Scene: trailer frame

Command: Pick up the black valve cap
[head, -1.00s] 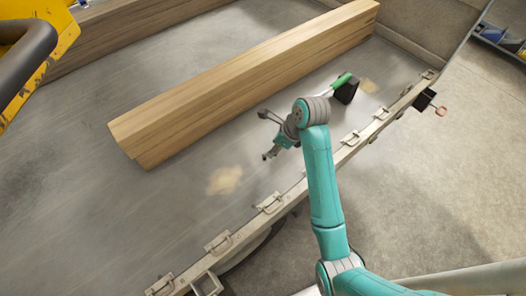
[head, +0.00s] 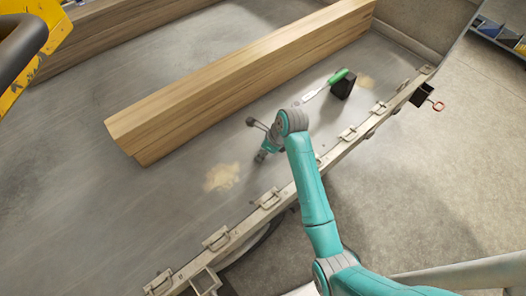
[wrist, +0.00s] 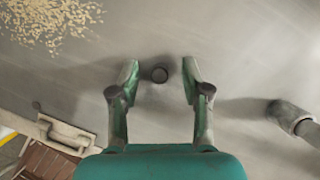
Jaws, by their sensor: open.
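The black valve cap (wrist: 160,74) shows in the wrist view as a small dark round piece on the grey trailer floor. It lies between the two fingertips of my gripper (wrist: 160,78), nearer the left one, with a gap to the right one. My gripper is open and empty. In the head view my gripper (head: 259,157) is low over the trailer bed, between the timber and the side rail. The cap cannot be made out in the head view.
Long timber beams (head: 235,80) lie behind my gripper. A sawdust patch (head: 222,177) is to its left. A green-handled tool (head: 337,76) and a black block (head: 343,88) lie farther right. The latched side rail (head: 268,200) runs along the near edge.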

